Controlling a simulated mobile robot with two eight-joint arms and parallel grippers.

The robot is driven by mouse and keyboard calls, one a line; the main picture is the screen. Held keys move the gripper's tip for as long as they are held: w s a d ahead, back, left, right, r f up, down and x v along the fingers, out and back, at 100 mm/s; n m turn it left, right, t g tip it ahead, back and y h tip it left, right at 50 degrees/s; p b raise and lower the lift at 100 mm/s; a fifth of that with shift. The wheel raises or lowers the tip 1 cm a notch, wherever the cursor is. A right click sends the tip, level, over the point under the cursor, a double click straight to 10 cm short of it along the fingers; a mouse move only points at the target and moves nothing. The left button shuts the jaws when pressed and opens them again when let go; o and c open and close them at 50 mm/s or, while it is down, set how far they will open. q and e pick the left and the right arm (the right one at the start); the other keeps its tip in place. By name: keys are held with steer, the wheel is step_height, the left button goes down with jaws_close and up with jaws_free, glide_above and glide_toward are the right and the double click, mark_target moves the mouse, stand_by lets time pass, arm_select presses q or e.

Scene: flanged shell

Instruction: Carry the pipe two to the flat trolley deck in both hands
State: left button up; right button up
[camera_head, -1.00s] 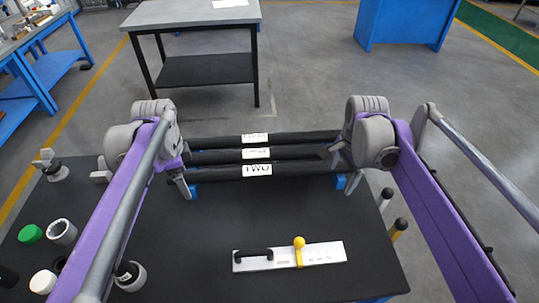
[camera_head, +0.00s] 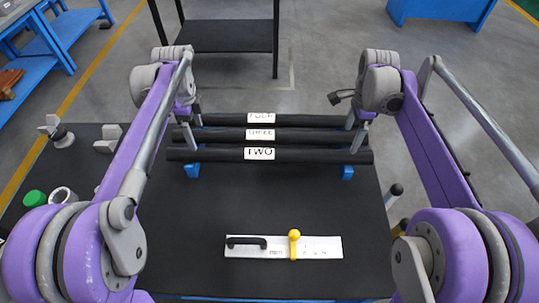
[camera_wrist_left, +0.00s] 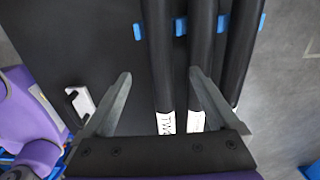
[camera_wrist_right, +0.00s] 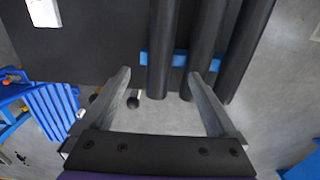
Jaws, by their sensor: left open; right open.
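Pipe two (camera_head: 215,155) is a dark pipe with a white "TWO" label. It lies across blue supports on the black bench, nearest me of three parallel pipes. My left gripper (camera_head: 190,135) is open above the pipes near their left end. In the left wrist view, pipe two (camera_wrist_left: 158,50) runs between the spread fingers (camera_wrist_left: 160,73). My right gripper (camera_head: 357,135) is open near the right end. In the right wrist view, pipe two (camera_wrist_right: 160,50) shows between its fingertips (camera_wrist_right: 160,72). Contact cannot be told. No trolley deck can be identified for certain.
Two more labelled pipes (camera_head: 225,135) (camera_head: 220,120) lie close behind pipe two. A white plate (camera_head: 325,246) with black and yellow handles lies in front. A green cap (camera_head: 34,198) and ring (camera_head: 62,194) are at left. A dark-shelved table (camera_head: 225,36) stands beyond; bare floor lies between.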

mark_target(201, 150)
arm_select(q)
step_height(201, 150, down, 10)
steer(key=shift+r, duration=0.25)
arm_select(e)
step_height(201, 150, down, 10)
steer(key=shift+r, duration=0.25)
arm_select(q)
jaws_close()
arm_select(e)
jaws_close()
